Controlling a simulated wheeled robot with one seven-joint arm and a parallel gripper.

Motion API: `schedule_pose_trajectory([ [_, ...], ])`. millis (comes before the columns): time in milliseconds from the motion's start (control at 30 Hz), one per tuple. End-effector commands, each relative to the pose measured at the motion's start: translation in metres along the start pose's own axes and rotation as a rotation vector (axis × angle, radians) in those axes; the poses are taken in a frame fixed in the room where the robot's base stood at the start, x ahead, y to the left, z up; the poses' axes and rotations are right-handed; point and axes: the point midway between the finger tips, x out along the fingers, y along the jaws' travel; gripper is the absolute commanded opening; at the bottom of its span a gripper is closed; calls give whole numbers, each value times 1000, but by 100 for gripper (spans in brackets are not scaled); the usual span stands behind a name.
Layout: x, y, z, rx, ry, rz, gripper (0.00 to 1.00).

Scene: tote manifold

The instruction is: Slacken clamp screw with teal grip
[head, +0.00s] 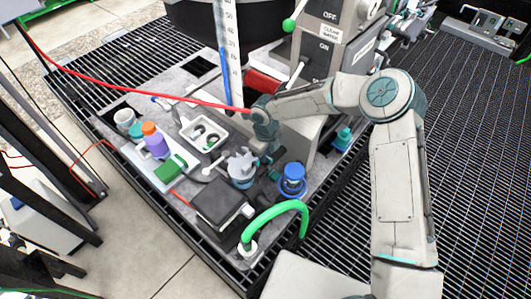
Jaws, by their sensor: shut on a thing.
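My gripper (269,155) points down at the near side of the grey machine, beside a grey lobed knob (241,163). It is shut on a small part with teal on it, which looks like the teal grip of the clamp screw (275,149). The fingers and wrist hide most of that part, and its screw and thread cannot be made out.
A white tray (190,139), a purple bottle with an orange cap (154,146) and a black box (222,200) crowd the left. A blue-capped part (292,176) and a green hose (272,210) stand close in front. A red line (130,88) runs to the wrist area.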

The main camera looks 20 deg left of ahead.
Motion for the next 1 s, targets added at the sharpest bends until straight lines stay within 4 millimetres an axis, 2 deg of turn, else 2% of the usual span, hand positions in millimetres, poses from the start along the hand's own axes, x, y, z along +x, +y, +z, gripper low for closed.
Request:
schedule_pose_trajectory([
  [267,-1,-1,0,-2,-2,-2,0],
  [300,-1,-1,0,-2,-2,-2,25],
  [333,-1,-1,0,-2,-2,-2,33],
  [367,-1,-1,0,-2,-2,-2,35],
  [667,-2,0,0,-1,-1,-1,35],
  [767,-12,0,1,0,-3,-1,35],
  [1000,-52,-1,0,0,-2,-2,35],
])
